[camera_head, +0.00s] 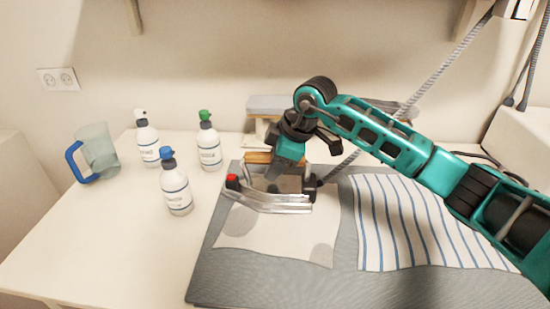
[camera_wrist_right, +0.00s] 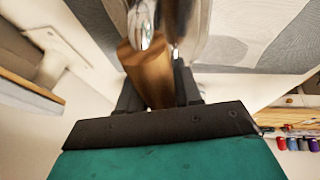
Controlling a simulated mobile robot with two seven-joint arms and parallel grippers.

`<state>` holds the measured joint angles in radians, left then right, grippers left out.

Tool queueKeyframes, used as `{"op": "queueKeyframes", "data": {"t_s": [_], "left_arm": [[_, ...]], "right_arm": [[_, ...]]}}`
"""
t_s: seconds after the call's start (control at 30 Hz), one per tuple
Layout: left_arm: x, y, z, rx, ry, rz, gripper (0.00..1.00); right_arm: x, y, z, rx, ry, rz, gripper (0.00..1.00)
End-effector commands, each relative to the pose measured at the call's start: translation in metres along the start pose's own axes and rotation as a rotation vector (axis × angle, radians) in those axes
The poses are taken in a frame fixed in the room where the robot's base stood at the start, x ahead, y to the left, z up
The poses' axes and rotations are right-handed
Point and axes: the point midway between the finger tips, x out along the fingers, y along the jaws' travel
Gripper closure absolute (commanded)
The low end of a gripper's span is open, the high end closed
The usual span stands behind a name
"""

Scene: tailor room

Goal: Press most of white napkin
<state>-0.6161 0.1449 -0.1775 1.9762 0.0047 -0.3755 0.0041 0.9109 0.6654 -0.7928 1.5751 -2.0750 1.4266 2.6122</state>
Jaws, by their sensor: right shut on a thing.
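The white napkin (camera_head: 262,242), with large grey spots, lies spread on the grey ironing mat (camera_head: 270,281). A silver iron (camera_head: 272,203) with a wooden handle is over the napkin's back part and hides some of it. The iron looks level; I cannot tell whether its sole touches the cloth. My right gripper (camera_head: 270,165) is shut on the iron's handle from above and behind. In the right wrist view the wooden handle (camera_wrist_right: 150,72) sits between the dark fingers. My left gripper is not in view.
A blue-striped white cloth (camera_head: 425,225) lies right of the napkin. Several spray bottles (camera_head: 175,188) and a clear jug with a blue handle (camera_head: 97,152) stand on the left. A grey-topped stand (camera_head: 270,104) is behind the iron. A grey cord hangs from the upper right. The front left table is clear.

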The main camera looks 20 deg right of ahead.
Motion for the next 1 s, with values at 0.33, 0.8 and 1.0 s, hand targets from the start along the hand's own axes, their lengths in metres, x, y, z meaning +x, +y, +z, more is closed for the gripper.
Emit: {"op": "queueKeyframes", "data": {"t_s": [0.33,0.8,1.0], "left_arm": [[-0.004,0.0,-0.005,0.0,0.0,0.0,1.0],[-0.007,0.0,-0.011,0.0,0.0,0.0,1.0],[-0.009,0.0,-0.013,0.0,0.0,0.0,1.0]], "right_arm": [[-0.006,-0.013,-0.004,-0.003,0.008,0.004,1.0],[-0.01,-0.031,-0.005,-0.003,0.008,0.005,1.0],[-0.011,-0.038,-0.006,-0.003,0.009,0.005,1.0]]}}
